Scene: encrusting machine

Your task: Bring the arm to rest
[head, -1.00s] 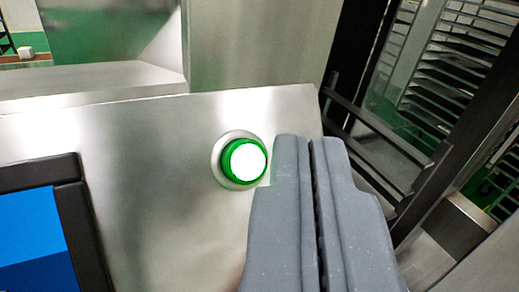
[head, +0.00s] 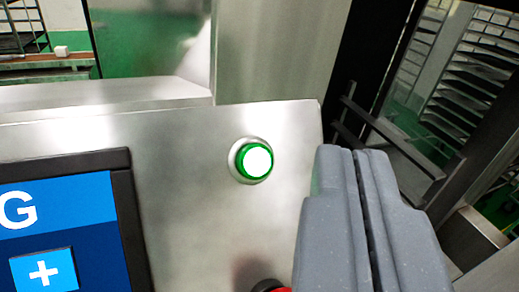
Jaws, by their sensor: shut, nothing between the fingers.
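My gripper (head: 352,155) is in the lower right of the head view, its two grey fingers shut together with nothing between them. It is in front of the machine's steel panel (head: 190,190), to the right of a lit green button (head: 253,161) with a white glowing face. In the picture a strip of bare panel shows between the fingers and the button. Whether the fingers touch the panel I cannot tell.
A blue touchscreen (head: 60,235) in a dark frame is at the lower left. A red part (head: 268,286) shows at the bottom edge, partly cut off. A dark rail frame (head: 400,140) and a tray rack (head: 475,70) stand at the right.

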